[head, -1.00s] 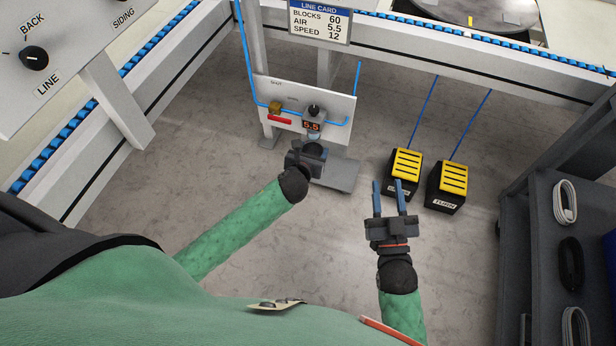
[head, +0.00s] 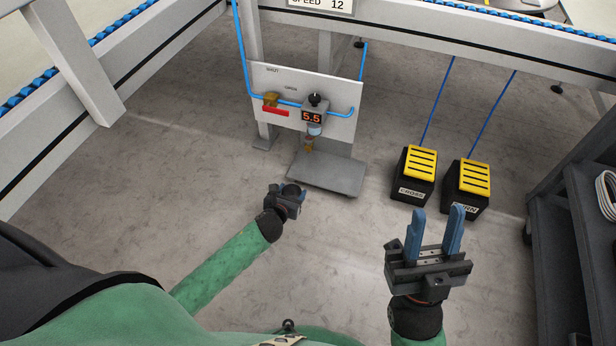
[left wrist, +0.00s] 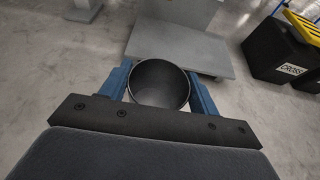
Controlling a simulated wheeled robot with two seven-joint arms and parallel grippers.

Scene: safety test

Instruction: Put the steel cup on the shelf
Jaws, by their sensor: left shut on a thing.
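The steel cup (left wrist: 160,84) is held upright between the blue fingers of my left gripper (left wrist: 160,92), seen from above in the left wrist view; its inside is dark and looks empty. In the head view, my left gripper (head: 288,192) is shut on the cup (head: 291,190) over the floor, left of and nearer than a low flat grey shelf (head: 335,178). This shelf is bare, below the regulator panel, and also shows in the left wrist view (left wrist: 190,48). My right gripper (head: 436,215) is open and empty at lower right.
The white panel (head: 345,95) carries a regulator (head: 314,105) reading 5.5, a red-handled valve (head: 276,111) and blue hoses. Two black pedals (head: 415,178) (head: 466,190) with yellow tops stand to the right. A dark rack (head: 560,190) stands at far right. Floor before the shelf is clear.

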